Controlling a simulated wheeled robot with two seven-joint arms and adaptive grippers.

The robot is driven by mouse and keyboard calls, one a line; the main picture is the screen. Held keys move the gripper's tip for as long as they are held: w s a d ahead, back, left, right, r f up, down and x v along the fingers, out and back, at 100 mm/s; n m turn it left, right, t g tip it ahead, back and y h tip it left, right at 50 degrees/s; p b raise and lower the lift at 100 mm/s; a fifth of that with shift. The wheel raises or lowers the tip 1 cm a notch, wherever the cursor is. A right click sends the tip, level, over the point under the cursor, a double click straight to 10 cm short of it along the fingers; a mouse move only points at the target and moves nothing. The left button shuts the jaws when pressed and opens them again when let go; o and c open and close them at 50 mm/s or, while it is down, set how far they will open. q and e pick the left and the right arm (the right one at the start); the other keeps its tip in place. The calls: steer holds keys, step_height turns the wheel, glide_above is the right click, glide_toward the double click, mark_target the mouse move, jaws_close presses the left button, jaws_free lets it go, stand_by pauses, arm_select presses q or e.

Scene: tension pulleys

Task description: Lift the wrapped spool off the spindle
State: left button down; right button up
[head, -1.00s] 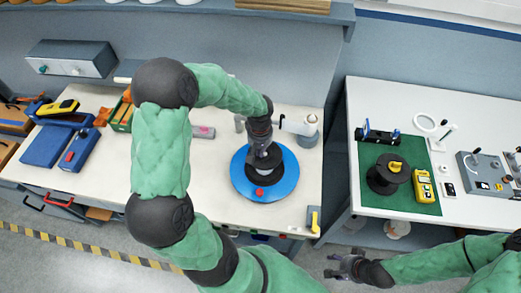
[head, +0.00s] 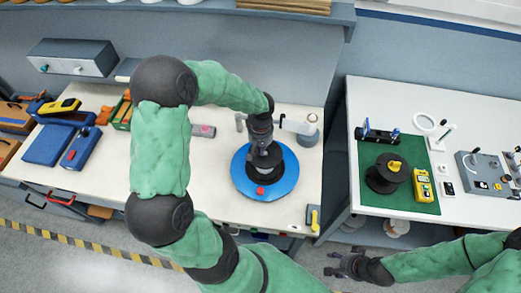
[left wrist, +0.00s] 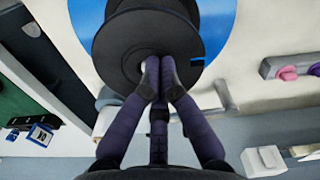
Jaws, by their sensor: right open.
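The black spool (head: 268,176) stands over a round blue disc (head: 288,182) on the left workbench. It also shows in the left wrist view, where its near black flange (left wrist: 118,55) fills the upper middle. The spindle is hidden inside it. My left gripper (head: 263,143) reaches down onto the spool's top from above. In the left wrist view (left wrist: 159,66) its fingers come close together at the middle of the flange and look shut on it; the exact contact is hidden. My right gripper (head: 338,265) is open and empty, low in front of the gap between benches.
A second black spool (head: 380,181) and a yellow meter (head: 423,186) are on a green mat (head: 400,205) on the right bench. A grey holder with a horizontal arm (head: 307,134) stands behind the disc. Blue cases (head: 47,145) lie on the left.

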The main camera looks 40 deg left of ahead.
arm_select(q)
steer(key=shift+r+p, duration=0.3)
steer(key=shift+r, duration=0.3)
stand_by(0.3)
steer(key=c, duration=1.4)
jaws_free()
steer(key=shift+c, duration=0.2)
steer(key=shift+f, duration=0.1)
step_height(320, 180, up, 12)
